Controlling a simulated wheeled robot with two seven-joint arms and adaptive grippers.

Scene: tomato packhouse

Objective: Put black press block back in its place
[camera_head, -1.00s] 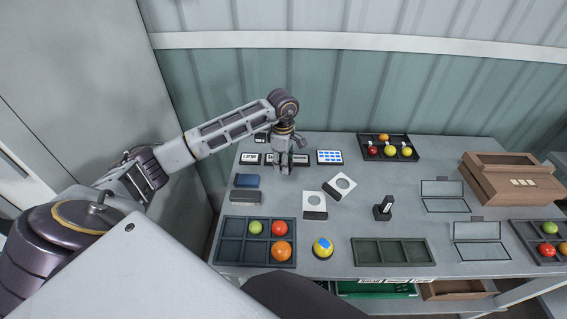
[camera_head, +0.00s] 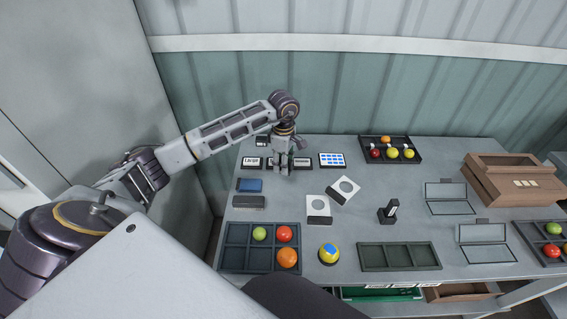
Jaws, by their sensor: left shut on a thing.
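My left gripper (camera_head: 278,168) points down at the back left of the table, among the small label plates. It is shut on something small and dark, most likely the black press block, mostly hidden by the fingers. I cannot tell whether that thing touches the table. A dark block (camera_head: 248,202) and a blue-topped block (camera_head: 249,185) lie in front of the gripper, to its left. A small black stand (camera_head: 388,213) with a white-faced upright part is at mid-table, apart from the gripper. My right gripper is not in view.
A label plate reading "Large" (camera_head: 252,162) and a blue-patterned plate (camera_head: 332,160) flank the gripper. Two white plates (camera_head: 319,205) (camera_head: 343,187), a tomato tray (camera_head: 234,262), a yellow button (camera_head: 328,254) and an empty tray (camera_head: 399,257) stand nearer. Bare table lies around the black stand.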

